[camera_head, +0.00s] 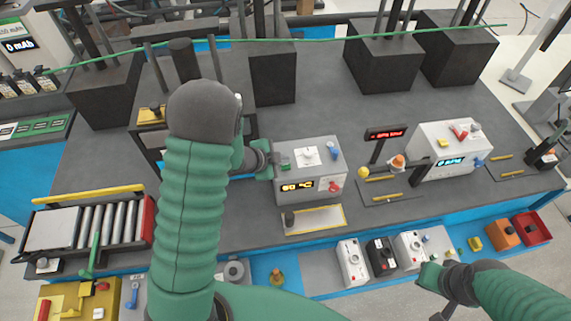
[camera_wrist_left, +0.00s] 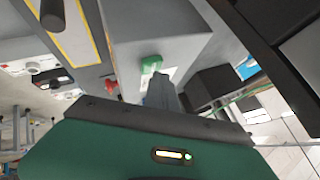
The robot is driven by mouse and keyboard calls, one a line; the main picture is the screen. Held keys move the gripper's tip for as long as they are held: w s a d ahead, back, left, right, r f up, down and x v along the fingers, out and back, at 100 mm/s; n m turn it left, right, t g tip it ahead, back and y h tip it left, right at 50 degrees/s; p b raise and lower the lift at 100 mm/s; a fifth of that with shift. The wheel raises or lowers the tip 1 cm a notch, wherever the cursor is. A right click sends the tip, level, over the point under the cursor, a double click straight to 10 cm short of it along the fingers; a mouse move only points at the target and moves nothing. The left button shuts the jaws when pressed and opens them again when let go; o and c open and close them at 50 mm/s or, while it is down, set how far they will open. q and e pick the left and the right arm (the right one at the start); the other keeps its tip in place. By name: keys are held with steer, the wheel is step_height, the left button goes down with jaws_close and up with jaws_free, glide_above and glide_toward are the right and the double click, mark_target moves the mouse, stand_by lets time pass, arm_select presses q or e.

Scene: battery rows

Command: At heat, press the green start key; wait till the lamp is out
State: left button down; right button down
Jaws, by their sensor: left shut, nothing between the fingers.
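A grey box (camera_head: 318,150) with a lit amber display (camera_head: 297,186) stands mid-table in the head view. My left gripper (camera_head: 270,160) is at the box's left side, close to the green key. In the left wrist view the shut fingertips (camera_wrist_left: 162,92) point at the green key (camera_wrist_left: 150,66); whether they touch it I cannot tell. No lamp is clearly readable on this box. My right gripper (camera_head: 432,274) is at the lower right; its fingers are unclear.
A yellow-edged tray (camera_head: 315,219) lies in front of the box. To the right are a red display (camera_head: 385,132), an orange dome (camera_head: 397,162) and a second white box (camera_head: 432,137). A roller conveyor (camera_head: 95,228) is at the left. Dark blocks (camera_head: 384,62) line the back.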

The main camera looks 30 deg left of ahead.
mark_target(283, 167)
arm_select(q)
steer(key=shift+f+b, duration=0.3)
steer(key=shift+f, duration=0.1)
stand_by(0.3)
steer(key=shift+d+r+p, duration=0.1)
steer(key=shift+r+p, duration=0.65)
steer(key=shift+r, duration=0.1)
steer(key=shift+r, duration=0.1)
step_height(283, 167, up, 5)
steer(key=p, duration=0.5)
stand_by(0.5)
